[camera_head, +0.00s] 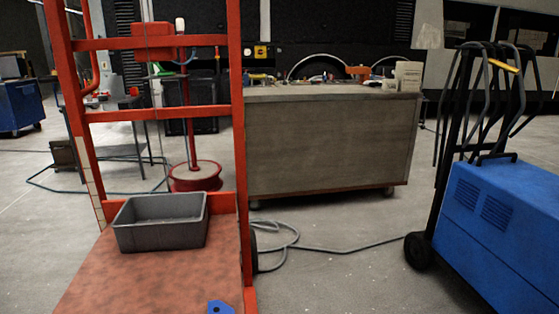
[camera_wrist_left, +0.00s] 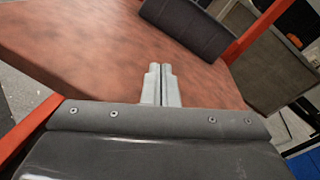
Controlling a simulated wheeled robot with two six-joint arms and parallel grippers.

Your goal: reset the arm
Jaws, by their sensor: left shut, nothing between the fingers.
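My left gripper (camera_wrist_left: 161,84) shows in the left wrist view with its two pale fingers pressed together and nothing between them. It is over the reddish-brown board (camera_wrist_left: 100,40), with the fingertips pointing towards a dark grey bin (camera_wrist_left: 190,25). I cannot tell the height of the fingers above the board. In the head view the grey bin (camera_head: 160,237) is open-topped, looks empty and sits at the far end of the board (camera_head: 150,280).
A red upright frame (camera_head: 237,150) rises around the board's far end. A blue machine (camera_head: 495,220) stands at the right, with a wheeled dark stand beside it. A grey workbench (camera_head: 330,145) is behind. A cable (camera_head: 335,250) lies on the floor between.

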